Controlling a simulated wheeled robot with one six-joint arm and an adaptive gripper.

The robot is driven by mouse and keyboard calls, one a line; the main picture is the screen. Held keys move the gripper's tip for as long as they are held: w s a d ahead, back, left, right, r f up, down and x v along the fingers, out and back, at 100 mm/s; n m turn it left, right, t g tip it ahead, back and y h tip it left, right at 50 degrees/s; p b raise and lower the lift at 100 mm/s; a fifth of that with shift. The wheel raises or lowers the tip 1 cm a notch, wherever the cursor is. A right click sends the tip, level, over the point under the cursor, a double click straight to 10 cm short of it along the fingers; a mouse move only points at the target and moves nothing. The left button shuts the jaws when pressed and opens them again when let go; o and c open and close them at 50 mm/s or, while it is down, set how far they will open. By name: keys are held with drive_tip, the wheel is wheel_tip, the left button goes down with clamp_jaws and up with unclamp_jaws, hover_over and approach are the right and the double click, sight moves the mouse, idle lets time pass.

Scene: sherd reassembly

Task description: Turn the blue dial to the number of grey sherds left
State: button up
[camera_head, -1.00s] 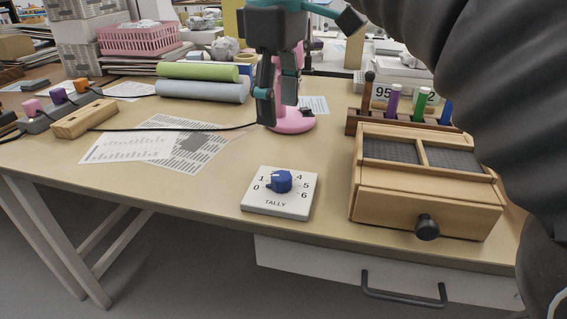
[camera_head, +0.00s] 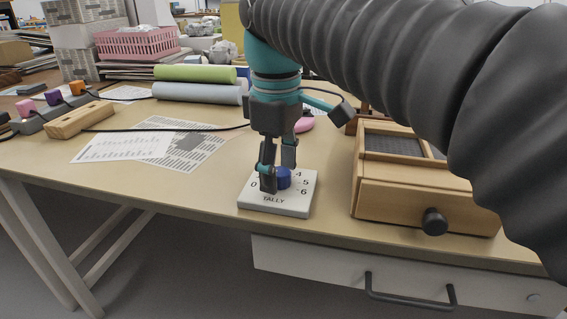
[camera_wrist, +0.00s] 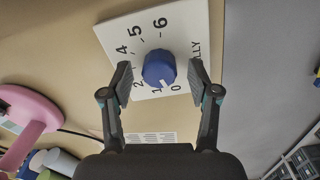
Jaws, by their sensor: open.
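The blue dial (camera_head: 284,178) sits on a white plate (camera_head: 290,205) marked TALLY, near the table's front edge. In the wrist view the blue dial (camera_wrist: 158,66) has a white mark that points toward the 0 and 1 side; I cannot tell exactly which number. My gripper (camera_head: 278,177) is over the plate, pointing down. Its fingers are open on either side of the dial, with visible gaps in the wrist view (camera_wrist: 160,76). The fingers hide some numbers in the head view. I make out no grey sherds in these frames.
A wooden box (camera_head: 400,194) with a dark knob and mesh-topped compartments stands right of the plate, partly behind my arm. A pink base (camera_wrist: 24,122) is behind the plate. Printed sheets (camera_head: 190,146), a wooden block (camera_head: 80,119) and a black cable lie left. Table between is clear.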

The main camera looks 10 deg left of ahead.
clamp_jaws()
drive_tip(key=shift+r+p, duration=0.1)
drive_tip(key=shift+p, duration=0.2)
drive_tip(key=m+p, duration=0.2)
drive_tip(key=m, duration=0.1)
drive_tip(key=shift+r+m+p, duration=0.1)
drive_tip(key=shift+m+p, duration=0.3)
drive_tip(key=m+p, duration=0.3)
drive_tip(key=m, duration=0.3)
drive_tip(key=shift+w+p, duration=0.1)
drive_tip(key=shift+p, duration=0.3)
drive_tip(key=m+p, duration=0.2)
drive_tip(key=m, duration=0.8)
drive_tip(key=shift+f+m+g, duration=0.2)
drive_tip(key=shift+m+g, duration=0.1)
drive_tip(key=shift+m, duration=0.1)
